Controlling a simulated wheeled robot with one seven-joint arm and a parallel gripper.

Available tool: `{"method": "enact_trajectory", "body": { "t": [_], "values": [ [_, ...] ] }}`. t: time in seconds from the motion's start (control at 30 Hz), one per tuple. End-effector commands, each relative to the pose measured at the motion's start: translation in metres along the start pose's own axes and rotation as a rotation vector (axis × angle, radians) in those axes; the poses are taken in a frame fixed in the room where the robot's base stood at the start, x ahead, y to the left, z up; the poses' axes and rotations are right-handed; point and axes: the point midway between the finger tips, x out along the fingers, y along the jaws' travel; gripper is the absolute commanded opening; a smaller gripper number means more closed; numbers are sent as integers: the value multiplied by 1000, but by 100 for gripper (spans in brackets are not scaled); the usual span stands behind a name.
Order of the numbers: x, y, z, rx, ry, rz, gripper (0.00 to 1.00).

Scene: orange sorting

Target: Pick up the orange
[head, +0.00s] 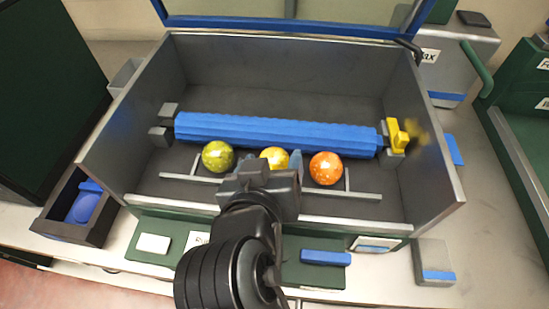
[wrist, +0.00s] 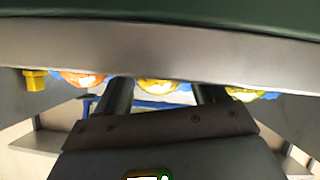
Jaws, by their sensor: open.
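The orange (head: 326,168) is a speckled orange ball in the open grey box, right of a yellow ball (head: 273,158) and a yellow-green ball (head: 217,156). In the wrist view the orange (wrist: 82,78) is at the left, partly hidden by a pale grey edge. My gripper (head: 271,164) is at the front wall of the box, in front of the yellow ball and left of the orange. Its dark fingers (wrist: 163,90) stand apart on either side of the yellow ball in the wrist view. I cannot tell whether they touch it. No fruit is seen held.
A blue ribbed roller (head: 275,135) spans the box behind the balls, with a yellow fitting (head: 397,135) at its right end. Grey rails (head: 350,194) lie in front of the balls. The box's front wall (head: 360,222) is low. A dark bin (head: 75,232) stands left.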

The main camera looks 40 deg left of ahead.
Motion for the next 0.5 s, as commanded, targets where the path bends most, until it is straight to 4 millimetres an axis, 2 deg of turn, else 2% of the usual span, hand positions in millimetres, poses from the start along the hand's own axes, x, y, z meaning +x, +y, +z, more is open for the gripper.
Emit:
{"method": "enact_trajectory", "body": {
  "t": [0.1,0.5],
  "values": [
    [0,0,0,0,0,0,69],
    [0,0,0,0,0,0,31]
  ]
}}
